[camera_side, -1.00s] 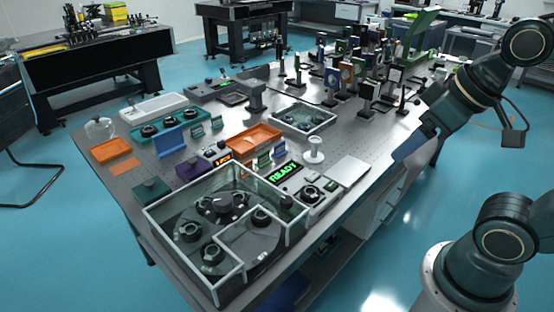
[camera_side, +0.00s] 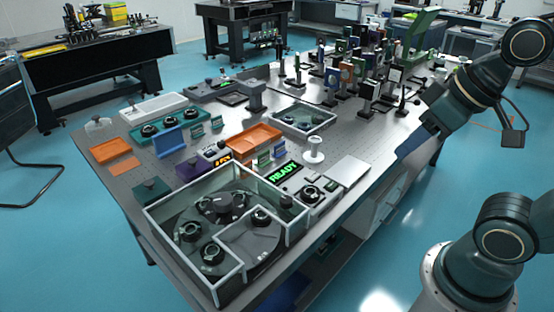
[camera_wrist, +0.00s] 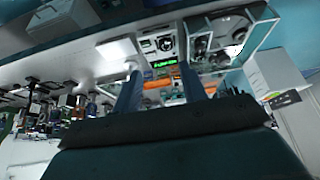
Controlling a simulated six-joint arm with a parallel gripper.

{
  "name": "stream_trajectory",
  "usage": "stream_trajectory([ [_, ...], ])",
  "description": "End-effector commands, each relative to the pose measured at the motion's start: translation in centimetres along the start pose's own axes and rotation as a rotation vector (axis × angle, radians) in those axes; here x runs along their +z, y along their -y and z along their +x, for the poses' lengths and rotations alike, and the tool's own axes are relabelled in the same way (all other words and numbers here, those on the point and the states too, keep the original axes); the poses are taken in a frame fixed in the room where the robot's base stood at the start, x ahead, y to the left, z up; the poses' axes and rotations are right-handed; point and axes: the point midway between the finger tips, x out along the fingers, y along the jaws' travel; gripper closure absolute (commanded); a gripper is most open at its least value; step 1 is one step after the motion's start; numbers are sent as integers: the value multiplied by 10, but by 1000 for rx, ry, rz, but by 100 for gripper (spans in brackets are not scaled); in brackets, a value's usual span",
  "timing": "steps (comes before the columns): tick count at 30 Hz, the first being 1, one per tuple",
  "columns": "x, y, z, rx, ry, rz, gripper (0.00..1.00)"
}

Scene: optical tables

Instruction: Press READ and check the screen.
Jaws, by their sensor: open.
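A dark screen (camera_side: 284,172) on the table shows READY in bright green letters. It also shows in the wrist view (camera_wrist: 163,62), beyond my fingers. Beside it sits a grey unit with a black round dial (camera_side: 311,194). I cannot make out a button marked READ at this size. My gripper (camera_wrist: 160,88) is open and empty in the wrist view, its two blue fingers spread apart. In the side view it hangs at the table's right edge, well apart from the screen, and its fingertips are hard to make out.
A glass-walled enclosure (camera_side: 160,222) with several dark round parts stands at the table's front. A smaller orange display (camera_side: 222,161), an orange tray (camera_side: 254,139), a white spool (camera_side: 315,150) and a pale flat plate (camera_side: 347,171) lie near the screen. Several optic mounts crowd the back.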

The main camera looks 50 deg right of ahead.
Motion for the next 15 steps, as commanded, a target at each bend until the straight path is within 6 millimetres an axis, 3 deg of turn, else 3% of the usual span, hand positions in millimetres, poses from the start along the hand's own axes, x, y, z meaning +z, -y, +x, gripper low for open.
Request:
stream_trajectory([
  [1, 0, 0, 0, 0, 0, 0, 68],
  [6, 0, 0, 0, 0, 0, 0, 100],
  [15, 0, 0, 0, 0, 0, 0, 100],
])
